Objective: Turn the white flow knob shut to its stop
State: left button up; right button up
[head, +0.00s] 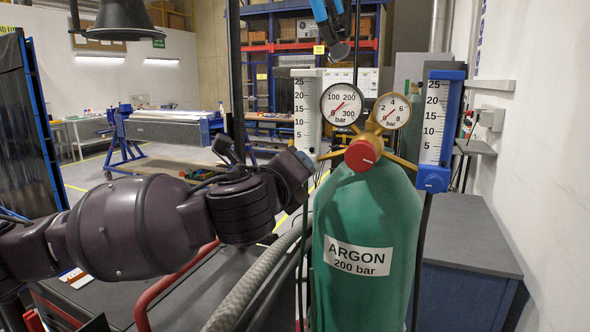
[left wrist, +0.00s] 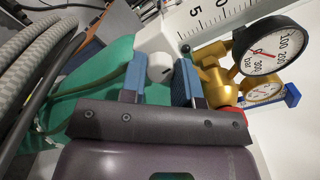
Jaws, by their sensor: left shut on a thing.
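The white flow knob (left wrist: 160,67) shows in the left wrist view between the two blue fingers of my left gripper (left wrist: 161,80). The fingers are closed on it from both sides. In the head view my left gripper (head: 303,164) is at the foot of the left flow tube (head: 305,112), and the knob is hidden there. The tube carries a white scale marked 5 to 25. Any mark showing the knob's turn is not visible.
The green argon cylinder (head: 367,225) stands beside my left gripper. Its brass regulator carries a red knob (head: 363,154), two round gauges (head: 342,104) and a second, blue-framed flow tube (head: 436,130). A grey braided hose (head: 262,278) runs below my left arm.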

pick_arm(q)
jog(key=shift+m, duration=0.9)
jog(key=o, duration=0.9)
jog(key=b+v, duration=0.2)
jog(key=v, duration=0.8)
jog(key=shift+s+a+f, duration=0.1)
jog(key=shift+s+a, duration=0.05)
jog(key=shift+s, duration=0.2)
pick_arm(e)
jog(key=shift+w+f, duration=0.4)
jog(key=shift+f, duration=0.2)
